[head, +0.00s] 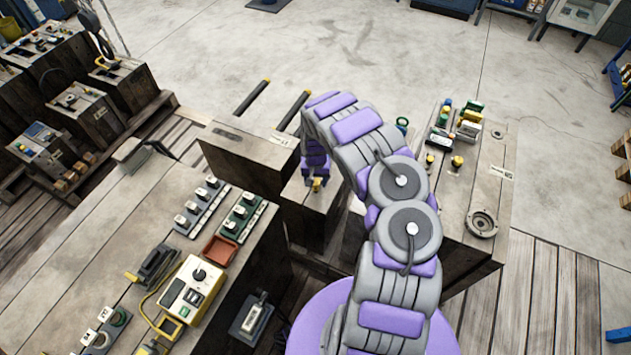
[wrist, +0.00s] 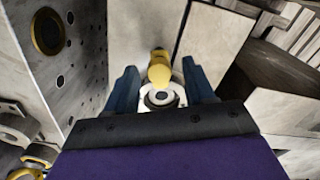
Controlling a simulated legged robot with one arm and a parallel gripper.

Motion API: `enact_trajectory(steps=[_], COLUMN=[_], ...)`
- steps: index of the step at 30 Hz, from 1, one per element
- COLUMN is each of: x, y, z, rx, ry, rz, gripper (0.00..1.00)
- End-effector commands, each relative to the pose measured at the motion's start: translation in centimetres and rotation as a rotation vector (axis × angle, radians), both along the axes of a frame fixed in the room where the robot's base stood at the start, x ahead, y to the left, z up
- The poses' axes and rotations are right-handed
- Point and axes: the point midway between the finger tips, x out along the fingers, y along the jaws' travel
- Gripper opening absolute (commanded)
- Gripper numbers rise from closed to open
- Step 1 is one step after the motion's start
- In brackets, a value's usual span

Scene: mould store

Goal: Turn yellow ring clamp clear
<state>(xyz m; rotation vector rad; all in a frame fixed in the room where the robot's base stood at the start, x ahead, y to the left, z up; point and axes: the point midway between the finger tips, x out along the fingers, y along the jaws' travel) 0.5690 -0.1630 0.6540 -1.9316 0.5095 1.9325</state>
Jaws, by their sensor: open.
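The yellow ring clamp (wrist: 160,68) is in the wrist view, with a rounded yellow top above a pale ring-shaped base (wrist: 160,96). It lies between the two blue fingers of my gripper (wrist: 160,88), which are open with a gap on each side of it. In the head view my purple and grey arm reaches down to a narrow wooden block (head: 313,212), and a small yellow part of the clamp (head: 317,184) shows just below my gripper (head: 316,178). The fingers are too small there to make out. Contact with the clamp cannot be told.
A bench at left holds a yellow control box (head: 193,292), a red tray (head: 219,250) and switch strips (head: 242,217). A block at right carries small yellow knobs (head: 457,162) and a round metal flange (head: 482,223). A wall with a brass ring (wrist: 48,32) stands left in the wrist view.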

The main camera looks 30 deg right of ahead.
Motion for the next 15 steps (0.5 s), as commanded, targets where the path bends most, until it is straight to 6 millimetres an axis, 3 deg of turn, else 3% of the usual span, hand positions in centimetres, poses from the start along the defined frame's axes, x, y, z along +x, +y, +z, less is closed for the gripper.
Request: enact_trajectory(steps=[5, 15], x=[0.0, -0.02], y=[-0.01, 0.03], z=[0.03, 0.03], rx=[0.0, 0.0], ry=[0.0, 0.0], rz=[0.0, 0.0], gripper=[0.53, 0.2])
